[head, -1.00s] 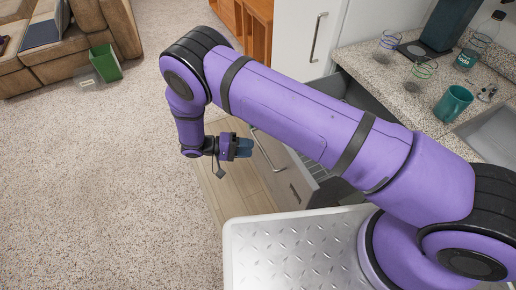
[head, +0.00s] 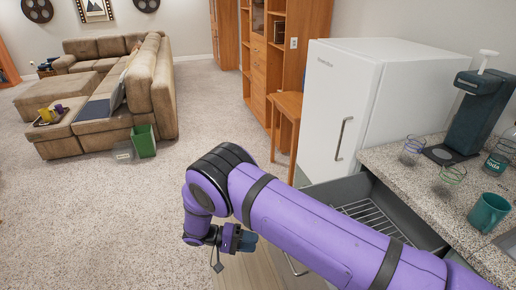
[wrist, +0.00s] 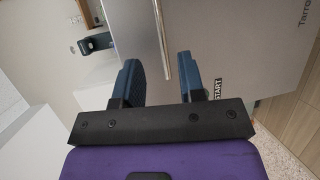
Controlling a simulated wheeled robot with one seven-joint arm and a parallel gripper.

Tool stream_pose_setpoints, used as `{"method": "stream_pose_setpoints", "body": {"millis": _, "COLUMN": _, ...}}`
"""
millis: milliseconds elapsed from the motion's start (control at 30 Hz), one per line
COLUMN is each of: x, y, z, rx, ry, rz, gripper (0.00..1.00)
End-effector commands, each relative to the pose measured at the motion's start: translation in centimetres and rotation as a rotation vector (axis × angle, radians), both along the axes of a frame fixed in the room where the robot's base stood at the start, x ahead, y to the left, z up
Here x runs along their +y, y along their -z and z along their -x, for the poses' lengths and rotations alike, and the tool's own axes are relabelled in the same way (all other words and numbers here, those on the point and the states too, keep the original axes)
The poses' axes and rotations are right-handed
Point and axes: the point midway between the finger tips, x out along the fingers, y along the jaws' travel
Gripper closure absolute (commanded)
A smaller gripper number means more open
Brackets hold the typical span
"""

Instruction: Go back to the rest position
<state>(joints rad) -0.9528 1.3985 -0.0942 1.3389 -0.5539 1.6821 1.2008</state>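My gripper (head: 248,241) is at the end of my purple arm, low in front of the pulled-out appliance drawer in the head view. In the wrist view my gripper (wrist: 170,80) has its two blue fingers spread apart with nothing between them. Behind the fingers is a grey appliance front (wrist: 245,50) with a metal bar handle (wrist: 161,38). The fingers look apart from the handle, though the exact distance is hard to tell.
The open drawer (head: 425,232) with a wire rack stands under the counter (head: 385,158). A white fridge (head: 365,95) stands behind. The carpet at left is open, with a green bin (head: 144,141) by the sofa.

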Motion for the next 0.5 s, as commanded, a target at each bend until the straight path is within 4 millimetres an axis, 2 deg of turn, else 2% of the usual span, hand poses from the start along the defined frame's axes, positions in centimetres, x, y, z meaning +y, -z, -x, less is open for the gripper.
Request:
{"method": "stream_pose_setpoints", "body": {"millis": 67, "x": 0.0, "y": -0.5, "z": -0.3, "rx": 0.002, "ry": 0.006, "rz": -0.010, "gripper": 0.63}}
{"method": "stream_pose_setpoints", "body": {"millis": 167, "x": -0.3, "y": -2.3, "z": -1.1, "rx": 0.013, "ry": 0.027, "rz": -0.045, "gripper": 0.63}}
{"method": "stream_pose_setpoints", "body": {"millis": 267, "x": -0.9, "y": -5.3, "z": -2.3, "rx": 0.032, "ry": 0.060, "rz": -0.105, "gripper": 0.63}}
{"method": "stream_pose_setpoints", "body": {"millis": 500, "x": -3.5, "y": -13.9, "z": -5.0, "rx": 0.083, "ry": 0.139, "rz": -0.290, "gripper": 0.63}}
